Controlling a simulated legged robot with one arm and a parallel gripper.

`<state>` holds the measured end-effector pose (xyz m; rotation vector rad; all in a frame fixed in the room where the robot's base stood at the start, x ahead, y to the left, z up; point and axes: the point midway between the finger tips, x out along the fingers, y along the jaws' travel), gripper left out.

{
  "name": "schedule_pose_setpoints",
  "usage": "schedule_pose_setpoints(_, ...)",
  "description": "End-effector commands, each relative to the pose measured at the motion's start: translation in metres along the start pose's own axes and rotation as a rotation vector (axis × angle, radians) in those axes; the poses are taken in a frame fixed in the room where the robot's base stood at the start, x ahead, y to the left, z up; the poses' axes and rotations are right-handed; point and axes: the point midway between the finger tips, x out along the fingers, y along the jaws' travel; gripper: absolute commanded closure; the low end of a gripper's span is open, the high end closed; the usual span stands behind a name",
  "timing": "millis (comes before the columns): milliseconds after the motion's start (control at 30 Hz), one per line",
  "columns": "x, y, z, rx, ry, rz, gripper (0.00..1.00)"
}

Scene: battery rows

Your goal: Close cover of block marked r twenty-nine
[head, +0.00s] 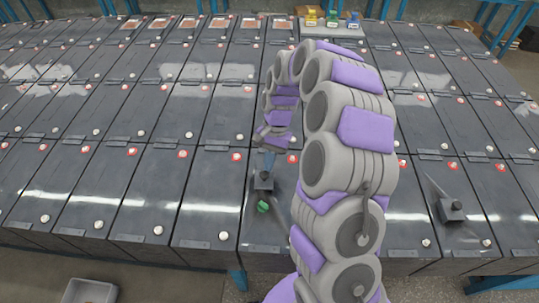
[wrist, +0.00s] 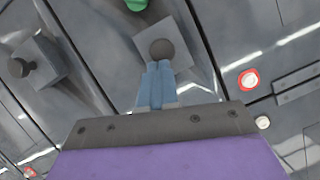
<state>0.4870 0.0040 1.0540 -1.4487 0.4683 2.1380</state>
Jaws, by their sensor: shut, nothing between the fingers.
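Dark grey battery blocks stand in rows; no marking r twenty-nine is readable, so I cannot tell which block bears it. My gripper (head: 268,160) is shut and empty, its blue fingers pointing down over a front-row block. At its tips is a small dark square piece with a round knob (head: 263,181). In the wrist view the closed fingertips (wrist: 159,66) overlap the lower edge of the knob (wrist: 162,49); I cannot tell whether they touch. A green object (head: 263,207) lies just in front of this piece.
A similar dark knobbed piece (head: 452,210) sits on a block at the right. Red and white round caps dot the blocks. A grey bin (head: 90,291) stands on the floor at the front left. Yellow, green and blue items (head: 332,17) stand at the back.

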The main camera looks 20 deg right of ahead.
Motion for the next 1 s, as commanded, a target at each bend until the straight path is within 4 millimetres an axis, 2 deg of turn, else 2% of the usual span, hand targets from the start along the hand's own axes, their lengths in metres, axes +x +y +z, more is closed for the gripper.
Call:
schedule_pose_setpoints(300,0.016,0.015,0.042,0.0,-0.006,0.004,1.0)
schedule_pose_setpoints(500,0.025,0.022,0.063,0.0,-0.006,0.005,1.0)
schedule_pose_setpoints(1000,0.029,0.024,0.068,0.002,-0.001,0.002,1.0)
